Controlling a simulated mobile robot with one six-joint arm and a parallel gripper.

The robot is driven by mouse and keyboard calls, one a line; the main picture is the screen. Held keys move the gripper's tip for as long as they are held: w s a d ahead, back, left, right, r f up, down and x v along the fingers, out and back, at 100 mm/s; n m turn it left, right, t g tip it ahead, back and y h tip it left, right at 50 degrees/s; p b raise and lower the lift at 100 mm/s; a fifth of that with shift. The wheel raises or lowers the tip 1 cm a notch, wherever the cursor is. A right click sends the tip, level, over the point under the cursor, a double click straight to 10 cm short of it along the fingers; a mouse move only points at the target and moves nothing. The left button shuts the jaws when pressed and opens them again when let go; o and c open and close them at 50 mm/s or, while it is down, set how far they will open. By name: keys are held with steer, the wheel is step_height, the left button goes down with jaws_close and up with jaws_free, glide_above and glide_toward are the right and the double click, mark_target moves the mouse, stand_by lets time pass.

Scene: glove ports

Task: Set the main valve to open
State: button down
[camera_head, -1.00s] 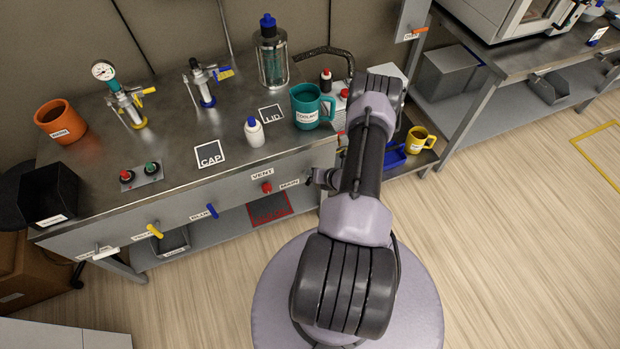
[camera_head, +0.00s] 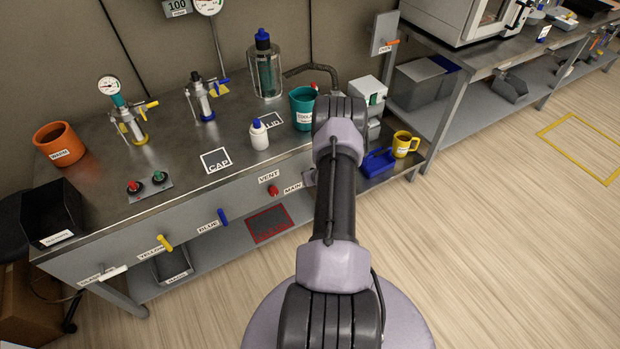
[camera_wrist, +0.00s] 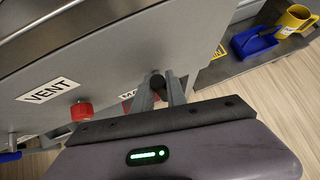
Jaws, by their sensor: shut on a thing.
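The main valve is on the front panel of the bench. Its dark handle (camera_wrist: 157,80) shows in the wrist view between the fingertips of my gripper (camera_wrist: 161,90), which is shut on it. The MAIN label (camera_wrist: 127,95) beside it is partly covered by a finger; the label also shows in the head view (camera_head: 292,188). In the head view my arm hides the handle and my gripper. How far the handle is turned is hard to tell.
The red vent knob (camera_wrist: 82,110) with its VENT label (camera_wrist: 48,91) is left of my gripper. Blue (camera_head: 223,216) and yellow (camera_head: 165,243) handles are farther left on the panel.

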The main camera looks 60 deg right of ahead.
steer(key=c, duration=1.3)
jaws_free()
steer(key=shift+c, duration=0.2)
steer(key=p+v, duration=0.6)
steer(key=v, duration=1.1)
steer(key=shift+s, duration=0.15)
steer(key=shift+a, duration=0.1)
